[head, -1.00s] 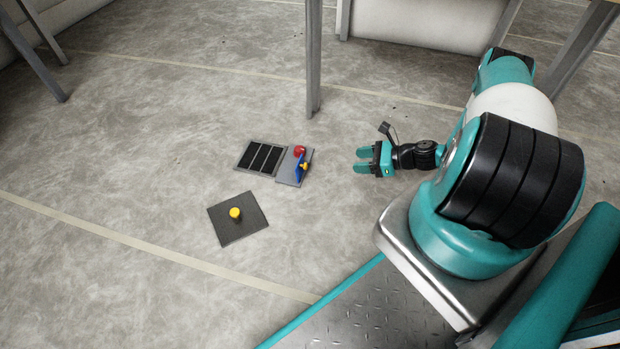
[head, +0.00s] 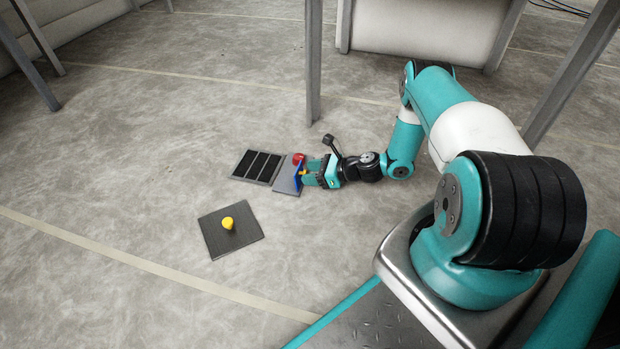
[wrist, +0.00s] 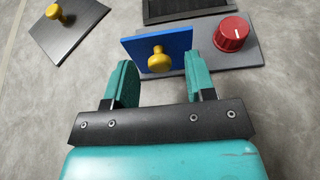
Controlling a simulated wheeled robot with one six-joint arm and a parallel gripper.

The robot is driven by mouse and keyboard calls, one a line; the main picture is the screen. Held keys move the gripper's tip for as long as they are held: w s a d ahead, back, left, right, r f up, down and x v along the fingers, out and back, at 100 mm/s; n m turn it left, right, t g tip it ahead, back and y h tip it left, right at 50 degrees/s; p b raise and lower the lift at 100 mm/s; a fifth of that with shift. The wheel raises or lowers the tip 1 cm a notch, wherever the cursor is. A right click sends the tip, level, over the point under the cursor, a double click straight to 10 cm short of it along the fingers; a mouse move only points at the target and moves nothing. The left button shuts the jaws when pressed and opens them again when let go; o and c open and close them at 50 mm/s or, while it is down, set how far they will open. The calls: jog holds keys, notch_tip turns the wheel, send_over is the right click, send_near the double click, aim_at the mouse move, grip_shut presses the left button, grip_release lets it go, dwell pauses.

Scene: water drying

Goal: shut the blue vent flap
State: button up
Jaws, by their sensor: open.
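The blue vent flap (wrist: 134,48) stands up from a grey panel (wrist: 263,52) in the wrist view, with a yellow knob (wrist: 159,60) on the face toward me. In the head view the flap (head: 297,176) shows as a thin blue strip, partly hidden by my gripper. My gripper (wrist: 160,82) is open, with one teal finger on each side of the knob's line. The knob shows between the fingertips, and I cannot tell whether anything touches. In the head view my gripper (head: 307,174) is close at the flap's right side.
A red dial (wrist: 231,33) is on the same panel, close to the right finger. A black slatted vent (head: 257,166) lies beside the panel. A dark plate (head: 222,243) with a yellow knob (head: 228,223) lies nearer. A table leg (head: 313,70) stands behind.

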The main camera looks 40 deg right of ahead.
jog(key=shift+w+a+f, duration=0.1)
jog(key=shift+w+a, duration=0.1)
jog(key=shift+w, duration=0.05)
grip_shut()
